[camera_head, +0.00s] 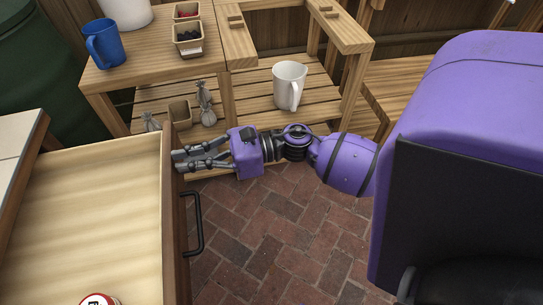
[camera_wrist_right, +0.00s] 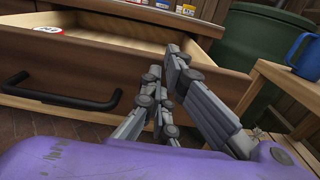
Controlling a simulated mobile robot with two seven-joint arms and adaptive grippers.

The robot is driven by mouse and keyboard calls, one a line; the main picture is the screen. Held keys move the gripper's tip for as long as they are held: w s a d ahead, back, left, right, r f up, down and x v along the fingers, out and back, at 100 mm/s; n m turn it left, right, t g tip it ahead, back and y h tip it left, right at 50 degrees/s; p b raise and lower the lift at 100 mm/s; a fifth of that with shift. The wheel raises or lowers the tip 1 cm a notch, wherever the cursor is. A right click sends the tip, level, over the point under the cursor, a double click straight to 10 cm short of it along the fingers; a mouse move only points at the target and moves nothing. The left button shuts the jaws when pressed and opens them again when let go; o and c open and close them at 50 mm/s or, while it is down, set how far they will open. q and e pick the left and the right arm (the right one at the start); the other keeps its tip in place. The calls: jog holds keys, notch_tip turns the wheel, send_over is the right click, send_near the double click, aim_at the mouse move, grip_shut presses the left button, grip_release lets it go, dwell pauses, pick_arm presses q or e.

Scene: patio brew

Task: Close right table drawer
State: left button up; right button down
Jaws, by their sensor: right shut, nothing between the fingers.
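The table drawer (camera_head: 90,215) is pulled open at the left of the head view. Its front panel carries a black bar handle (camera_head: 194,222). In the right wrist view the drawer front (camera_wrist_right: 120,70) lies just ahead, with the handle (camera_wrist_right: 60,95) at the left. My right gripper (camera_head: 178,160) is shut and empty, with its fingertips at or very near the outer face of the front panel, toward the panel's far end and beyond the handle. Contact is hard to tell. My left gripper is not in view.
A round red-and-white item (camera_head: 98,299) lies inside the drawer. A wooden shelf table (camera_head: 150,75) with a blue mug (camera_head: 104,43) stands behind my right gripper. A green barrel (camera_head: 40,85) is far left. Brick floor (camera_head: 275,240) is clear.

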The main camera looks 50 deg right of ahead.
jog(key=shift+w+a, duration=0.1)
send_over(77, 202)
dwell(0.5)
dwell(0.3)
